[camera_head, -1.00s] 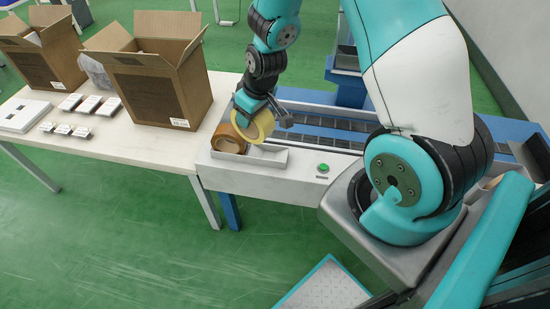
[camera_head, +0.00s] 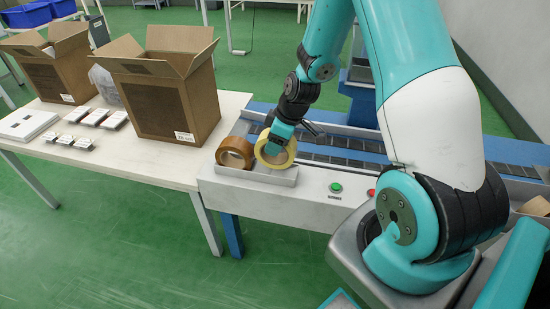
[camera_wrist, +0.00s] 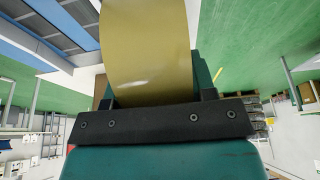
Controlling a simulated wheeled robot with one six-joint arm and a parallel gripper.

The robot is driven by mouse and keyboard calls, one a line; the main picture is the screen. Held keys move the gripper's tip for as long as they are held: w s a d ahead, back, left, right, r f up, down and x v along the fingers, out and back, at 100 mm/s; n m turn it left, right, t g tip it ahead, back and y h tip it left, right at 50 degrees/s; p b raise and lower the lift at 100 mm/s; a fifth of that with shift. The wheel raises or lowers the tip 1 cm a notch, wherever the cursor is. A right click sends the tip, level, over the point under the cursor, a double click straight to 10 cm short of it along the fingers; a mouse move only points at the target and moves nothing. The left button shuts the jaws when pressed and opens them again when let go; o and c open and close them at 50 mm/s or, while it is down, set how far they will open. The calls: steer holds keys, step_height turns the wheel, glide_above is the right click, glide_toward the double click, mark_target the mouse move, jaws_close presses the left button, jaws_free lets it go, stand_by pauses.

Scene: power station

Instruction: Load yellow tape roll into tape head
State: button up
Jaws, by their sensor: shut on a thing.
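The yellow tape roll (camera_head: 275,151) is held in my gripper (camera_head: 277,136) at the tray on the near end of the conveyor machine. It stands upright just right of a brown tape roll (camera_head: 234,153), which rests in the same metal tray (camera_head: 262,179). I cannot tell whether the yellow roll touches the tray floor. In the wrist view the yellow roll (camera_wrist: 148,50) fills the space between the fingers, with the black gripper bar below it. I cannot make out a tape head.
A green button (camera_head: 336,187) and a red button (camera_head: 371,192) sit on the machine's front. Left is a white table (camera_head: 130,155) with an open cardboard box (camera_head: 170,95), a second box (camera_head: 50,65) and several small boxed items (camera_head: 90,117). The conveyor (camera_head: 350,147) runs right, behind my arm.

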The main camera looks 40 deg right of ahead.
steer(key=shift+f+b, duration=0.3)
steer(key=shift+f, duration=2.25)
steer(key=shift+f, duration=0.1)
steer(key=o, duration=1.1)
steer(key=shift+o, duration=0.2)
steer(key=p+v, duration=0.1)
steer(key=v, duration=1)
steer(key=shift+r, duration=0.4)
steer(key=s+a+r+g+y, duration=0.1)
steer(key=s+a+r, duration=0.5)
steer(key=a, duration=0.4)
steer(key=s+a+r+g+y, duration=0.1)
steer(key=s+a+r, duration=0.4)
steer(key=a+r, duration=0.5)
steer(key=s+a+r+g, duration=0.1)
steer(key=s+a, duration=0.4)
steer(key=s, duration=0.3)
steer(key=shift+r+m, duration=0.25)
steer(key=shift+m, duration=0.05)
